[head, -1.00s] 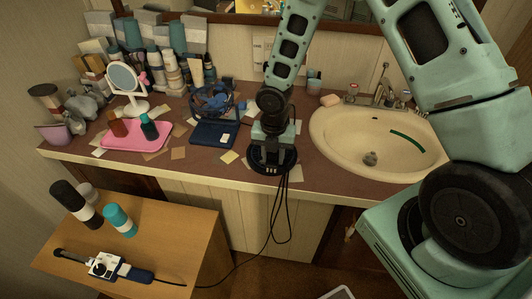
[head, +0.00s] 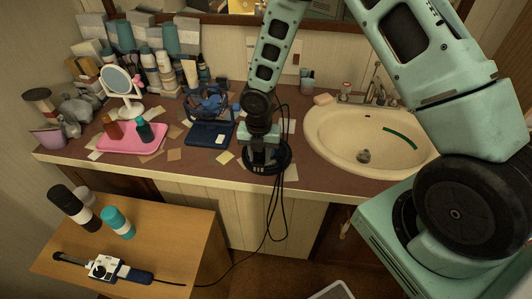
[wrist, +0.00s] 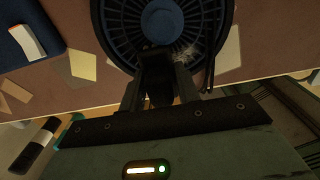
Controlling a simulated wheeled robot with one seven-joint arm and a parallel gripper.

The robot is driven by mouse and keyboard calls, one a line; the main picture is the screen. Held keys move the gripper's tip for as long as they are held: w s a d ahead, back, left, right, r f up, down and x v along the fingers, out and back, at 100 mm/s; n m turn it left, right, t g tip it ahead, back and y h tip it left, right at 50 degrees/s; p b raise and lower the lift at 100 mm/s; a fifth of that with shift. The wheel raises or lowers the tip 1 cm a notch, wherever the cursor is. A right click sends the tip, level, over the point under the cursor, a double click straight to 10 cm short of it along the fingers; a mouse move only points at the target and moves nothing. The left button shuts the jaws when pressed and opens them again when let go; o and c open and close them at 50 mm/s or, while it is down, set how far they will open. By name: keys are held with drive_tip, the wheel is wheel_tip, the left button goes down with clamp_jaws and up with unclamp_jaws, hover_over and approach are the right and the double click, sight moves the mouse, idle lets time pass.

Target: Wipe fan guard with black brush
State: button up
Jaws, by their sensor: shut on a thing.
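The fan guard (wrist: 108,22) is a round black grille with a blue hub. It lies flat near the counter's front edge and also shows in the head view (head: 284,160), partly hidden by my gripper. My gripper (head: 262,148) points down over it. In the wrist view, my gripper (wrist: 153,85) is shut on a dark thing, the black brush (wrist: 154,66), whose end overlaps the guard's lower middle. The brush is too dark to tell its bristles clearly, and I cannot tell how firmly it touches the guard.
A blue fan body (head: 210,103) on a dark blue base (head: 207,137) stands left of my gripper. A sink (head: 318,145) is at right. A pink tray (head: 128,146) with bottles and a mirror (head: 121,82) are farther left. Cables (head: 280,210) hang in front; a wooden side table (head: 185,235) stands below.

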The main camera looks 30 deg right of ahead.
drive_tip(key=shift+w+a+p, duration=0.25)
drive_tip(key=shift+w+a, duration=0.3)
drive_tip(key=shift+a, duration=0.25)
drive_tip(key=shift+w+a+p, duration=0.25)
drive_tip(key=shift+w+a, duration=0.3)
drive_tip(key=shift+a, duration=0.25)
drive_tip(key=shift+r, duration=0.15)
wheel_tip(320, 180, up, 6)
drive_tip(key=p, duration=0.5)
drive_tip(key=shift+p, duration=0.3)
wheel_tip(320, 180, up, 3)
drive_tip(key=p, duration=0.2)
drive_tip(key=shift+p, duration=0.3)
drive_tip(key=shift+f, duration=0.3)
drive_tip(key=shift+s+d+f+b, duration=0.1)
drive_tip(key=shift+d+f+b, duration=0.2)
drive_tip(key=shift+f+b, duration=0.7)
drive_tip(key=shift+s+d+f+b, duration=0.1)
drive_tip(key=shift+d+f+b, duration=0.35)
drive_tip(key=shift+f, duration=0.8)
drive_tip(key=shift+d+f+b, duration=0.15)
drive_tip(key=shift+f+b, duration=0.75)
drive_tip(key=shift+f, duration=0.25)
